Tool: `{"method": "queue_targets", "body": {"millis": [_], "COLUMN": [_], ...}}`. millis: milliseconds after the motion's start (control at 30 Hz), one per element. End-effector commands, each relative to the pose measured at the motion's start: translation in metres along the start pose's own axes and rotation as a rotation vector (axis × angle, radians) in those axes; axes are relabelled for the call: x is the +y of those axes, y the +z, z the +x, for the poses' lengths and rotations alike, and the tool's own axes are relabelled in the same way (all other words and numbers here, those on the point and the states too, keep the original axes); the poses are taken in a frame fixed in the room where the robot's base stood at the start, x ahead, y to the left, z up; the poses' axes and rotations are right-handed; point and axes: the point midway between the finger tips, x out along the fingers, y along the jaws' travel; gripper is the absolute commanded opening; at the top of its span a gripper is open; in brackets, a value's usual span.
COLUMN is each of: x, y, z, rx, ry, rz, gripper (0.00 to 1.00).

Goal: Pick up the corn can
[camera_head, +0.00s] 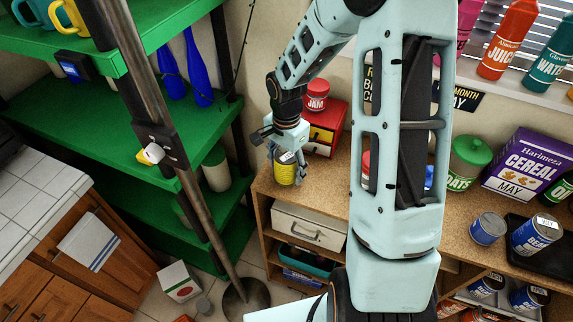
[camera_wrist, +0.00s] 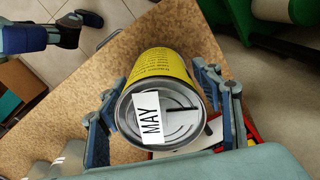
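A yellow can (camera_head: 284,174), the only one of that colour I see, is on the wooden counter's left end or just above it; its small print is unreadable, so I cannot confirm corn. In the wrist view the yellow can (camera_wrist: 160,68) shows its metal lid, with a white MAY label, towards the camera. My gripper (camera_head: 283,160) is around it from above. In the wrist view my gripper (camera_wrist: 157,73) has one finger on each side of the can, very close to it. I cannot tell whether both fingers press on it.
A red drawer box (camera_head: 324,126) with a JAM jar (camera_head: 317,95) stands right behind the can. The wooden counter (camera_head: 321,190) ends just left of it. Green shelves (camera_head: 120,150) stand left. A cereal box (camera_head: 525,167) and blue cans (camera_head: 488,229) are on the right.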

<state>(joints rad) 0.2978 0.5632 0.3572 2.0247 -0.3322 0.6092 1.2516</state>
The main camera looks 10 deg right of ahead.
Motion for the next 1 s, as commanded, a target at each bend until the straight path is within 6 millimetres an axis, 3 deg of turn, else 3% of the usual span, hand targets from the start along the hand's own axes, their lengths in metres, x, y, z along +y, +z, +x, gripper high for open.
{"method": "queue_targets", "body": {"millis": [67, 400, 767, 1000], "x": [0.000, 0.000, -0.001, -0.002], "y": [0.000, 0.000, -0.001, -0.002], "z": [0.000, 0.000, -0.005, -0.032], "rx": [0.000, 0.000, 0.003, 0.005], "ry": [0.000, 0.000, -0.003, -0.005], "rz": [0.000, 0.000, 0.000, 0.000], "gripper": [0.48, 0.11, 0.10, 0.10]}}
